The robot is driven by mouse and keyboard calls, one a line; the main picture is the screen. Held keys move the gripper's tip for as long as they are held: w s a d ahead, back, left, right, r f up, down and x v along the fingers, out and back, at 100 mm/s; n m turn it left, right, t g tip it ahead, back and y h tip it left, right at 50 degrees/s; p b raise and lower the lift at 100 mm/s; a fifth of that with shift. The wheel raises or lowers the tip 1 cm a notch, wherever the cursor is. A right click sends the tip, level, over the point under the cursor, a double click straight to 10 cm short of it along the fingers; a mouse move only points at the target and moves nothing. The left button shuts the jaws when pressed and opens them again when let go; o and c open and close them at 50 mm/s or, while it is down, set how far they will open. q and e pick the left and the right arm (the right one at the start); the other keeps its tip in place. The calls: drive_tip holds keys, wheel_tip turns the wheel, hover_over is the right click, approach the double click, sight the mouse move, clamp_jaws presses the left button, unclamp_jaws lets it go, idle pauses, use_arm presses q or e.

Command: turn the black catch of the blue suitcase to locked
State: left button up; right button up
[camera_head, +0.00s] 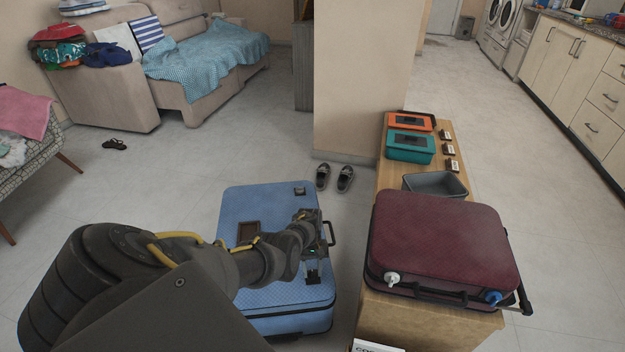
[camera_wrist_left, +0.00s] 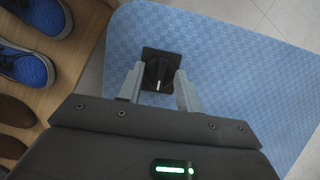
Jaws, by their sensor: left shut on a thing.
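The blue suitcase (camera_head: 265,200) lies flat on the floor, with a brown patch (camera_head: 248,232) on its lid and a dark handle (camera_head: 331,233) at its right side. My left arm reaches over it, with my left gripper (camera_head: 315,262) low over its right part. In the left wrist view the black catch (camera_wrist_left: 158,72) is a knob with a pale line on a square black plate. The line runs nearly up and down in the picture. My right gripper is out of view.
A maroon suitcase (camera_head: 440,240) lies on a wooden bench (camera_head: 465,172) to the right, with a grey bin (camera_head: 437,183) and orange and teal boxes behind. Shoes (camera_head: 334,177) stand on the floor beyond the suitcase. Blue shoes (camera_wrist_left: 25,68) lie on wood at left in the wrist view.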

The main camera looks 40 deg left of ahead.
use_arm(q)
drive_tip(key=o, duration=0.9)
drive_tip(key=shift+o, duration=0.2)
drive_tip(key=shift+r, duration=0.15)
drive_tip(key=shift+w+a+r, duration=0.15)
drive_tip(key=shift+r, duration=0.2)
drive_tip(key=p+v, duration=0.4)
drive_tip(key=v, duration=0.5)
drive_tip(key=shift+r, duration=0.35)
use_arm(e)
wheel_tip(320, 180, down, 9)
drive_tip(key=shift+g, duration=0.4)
use_arm(q)
drive_tip(key=shift+w+a, duration=0.1)
drive_tip(key=shift+a, duration=0.05)
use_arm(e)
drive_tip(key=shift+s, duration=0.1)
